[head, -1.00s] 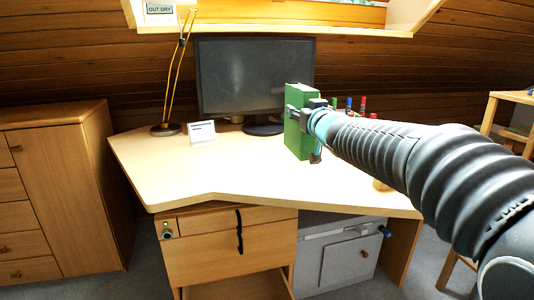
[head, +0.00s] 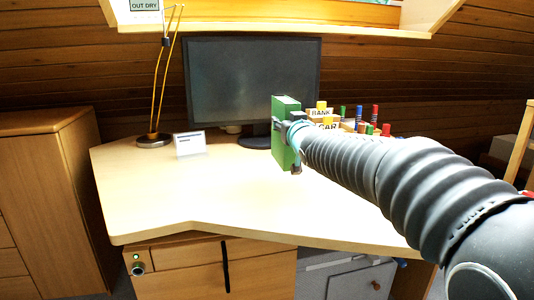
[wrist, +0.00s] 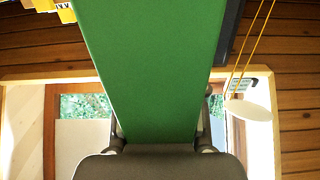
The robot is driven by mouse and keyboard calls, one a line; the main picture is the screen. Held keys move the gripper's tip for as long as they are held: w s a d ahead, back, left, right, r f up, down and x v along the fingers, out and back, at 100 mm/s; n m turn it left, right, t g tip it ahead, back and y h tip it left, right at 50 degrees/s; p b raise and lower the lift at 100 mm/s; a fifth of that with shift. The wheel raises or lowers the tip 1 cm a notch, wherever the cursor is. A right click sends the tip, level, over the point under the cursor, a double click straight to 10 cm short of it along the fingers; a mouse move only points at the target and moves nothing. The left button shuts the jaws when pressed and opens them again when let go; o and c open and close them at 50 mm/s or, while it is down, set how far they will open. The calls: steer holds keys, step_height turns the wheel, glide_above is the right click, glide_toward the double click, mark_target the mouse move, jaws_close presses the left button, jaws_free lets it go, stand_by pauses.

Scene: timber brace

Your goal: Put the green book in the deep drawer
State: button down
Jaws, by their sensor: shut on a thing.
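The green book (head: 285,135) is upright above the desk in the head view, in front of the monitor's right part. My gripper (head: 291,140) is shut on it from the right side. In the wrist view the green book (wrist: 150,70) fills the middle, with the gripper's fingers (wrist: 160,140) on either side of it.
The monitor (head: 245,80), a lamp (head: 155,138) and a white card (head: 190,144) stand at the desk's back. Labelled boxes and coloured markers (head: 345,120) stand behind my arm. A grey cabinet (head: 345,275) sits below right. The desktop's front left (head: 190,200) is clear.

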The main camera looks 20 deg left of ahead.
steer(key=a+f, duration=0.4)
steer(key=f, duration=0.2)
steer(key=shift+s+a+f, duration=0.2)
steer(key=shift+a+f, duration=0.15)
steer(key=shift+a, duration=0.05)
steer(key=shift+f, duration=0.15)
steer(key=c, duration=0.7)
jaws_free()
steer(key=shift+o, duration=0.2)
steer(key=b+v, duration=0.1)
steer(key=v, duration=1.1)
steer(key=shift+b, duration=0.3)
